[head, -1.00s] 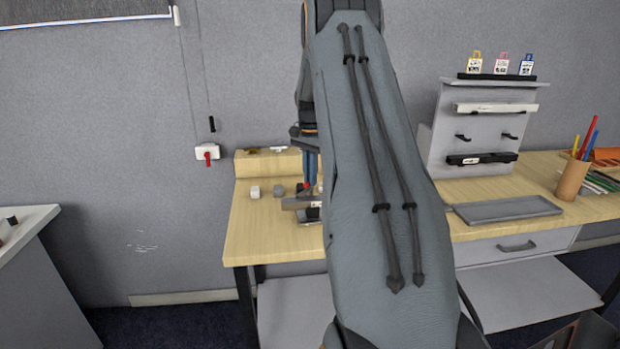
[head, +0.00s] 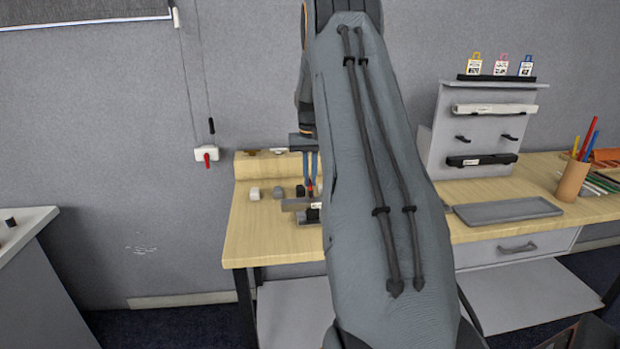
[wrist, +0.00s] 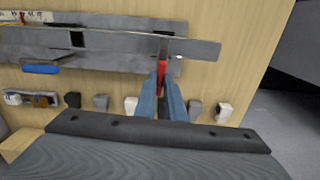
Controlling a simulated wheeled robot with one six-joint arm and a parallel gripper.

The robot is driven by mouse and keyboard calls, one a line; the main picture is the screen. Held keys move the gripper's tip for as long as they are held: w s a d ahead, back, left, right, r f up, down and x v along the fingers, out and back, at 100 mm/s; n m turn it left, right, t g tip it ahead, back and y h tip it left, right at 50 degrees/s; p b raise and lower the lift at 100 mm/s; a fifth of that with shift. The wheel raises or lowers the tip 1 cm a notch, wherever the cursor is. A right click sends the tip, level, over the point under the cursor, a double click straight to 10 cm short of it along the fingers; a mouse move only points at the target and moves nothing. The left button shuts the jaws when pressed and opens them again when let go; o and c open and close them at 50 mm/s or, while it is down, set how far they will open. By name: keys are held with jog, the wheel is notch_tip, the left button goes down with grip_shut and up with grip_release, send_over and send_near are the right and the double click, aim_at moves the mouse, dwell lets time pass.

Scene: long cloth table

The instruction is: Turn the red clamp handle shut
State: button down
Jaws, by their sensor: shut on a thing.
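The red clamp handle (wrist: 161,74) shows in the wrist view between the two blue fingers of my gripper (wrist: 163,84), at the edge of a grey metal clamp rail (wrist: 120,62). My gripper is shut on the handle. In the head view my gripper (head: 311,190) points down at the clamp (head: 297,204) near the left end of the wooden table (head: 270,235). A small bit of red shows at the fingertips there. My arm hides the right part of the clamp in the head view.
Several small blocks stand in a row by the clamp, a white one (head: 255,194) leftmost in the head view. A blue-handled part (wrist: 40,69) lies left on the metal. A grey tray (head: 507,212) and a pencil cup (head: 572,180) stand farther right.

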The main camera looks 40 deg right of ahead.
aim_at(310, 182)
jog(key=shift+r+n, duration=0.1)
jog(key=shift+n, duration=0.2)
dwell(0.4)
jog(key=c, duration=1.8)
grip_release()
jog(key=shift+c, duration=0.2)
jog(key=shift+r+b, duration=1.2)
jog(key=shift+r, duration=2.65)
